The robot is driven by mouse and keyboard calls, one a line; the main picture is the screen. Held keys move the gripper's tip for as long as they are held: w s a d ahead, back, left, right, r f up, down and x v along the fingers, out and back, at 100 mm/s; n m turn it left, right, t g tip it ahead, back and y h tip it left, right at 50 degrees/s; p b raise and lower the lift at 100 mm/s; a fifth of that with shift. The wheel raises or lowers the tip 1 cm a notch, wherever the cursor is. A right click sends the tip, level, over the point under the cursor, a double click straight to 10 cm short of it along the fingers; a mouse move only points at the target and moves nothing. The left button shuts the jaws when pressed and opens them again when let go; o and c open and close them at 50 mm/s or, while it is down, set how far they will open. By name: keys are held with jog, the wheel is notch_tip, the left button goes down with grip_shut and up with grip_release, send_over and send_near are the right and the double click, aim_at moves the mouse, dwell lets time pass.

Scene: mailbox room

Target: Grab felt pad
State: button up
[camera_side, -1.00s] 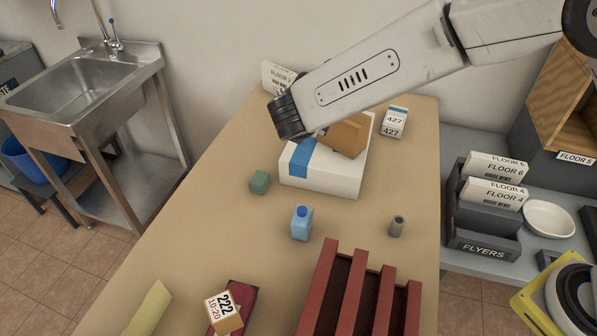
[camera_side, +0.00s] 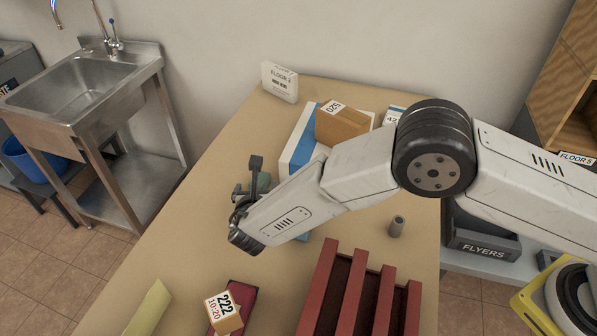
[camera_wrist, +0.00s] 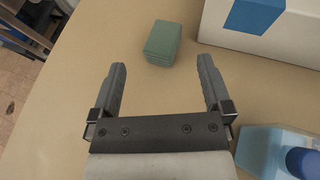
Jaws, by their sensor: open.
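A small green block (camera_wrist: 162,43), which looks like the felt pad, sits on the tan table in the wrist view, just beyond the fingertips. My gripper (camera_wrist: 162,66) is open, with one finger on each side of bare table, and the block lies ahead of the gap, roughly centred. Nothing is between the fingers. I cannot tell the exact height of the fingers above the table.
A white box with a blue stripe (camera_wrist: 270,28) stands right of the block, carrying a brown box (camera_side: 342,125). A blue bottle (camera_wrist: 275,150) is close to the gripper's right. A red slatted rack (camera_side: 345,295) and a grey cylinder (camera_side: 397,226) are nearer. Table left of the block is clear.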

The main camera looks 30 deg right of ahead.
aim_at(259, 181)
jog(key=shift+f, duration=0.8)
jog(key=shift+d+x, duration=0.2)
jog(key=shift+x, duration=3.7)
jog(key=shift+r, duration=0.2)
jog(key=c, duration=1)
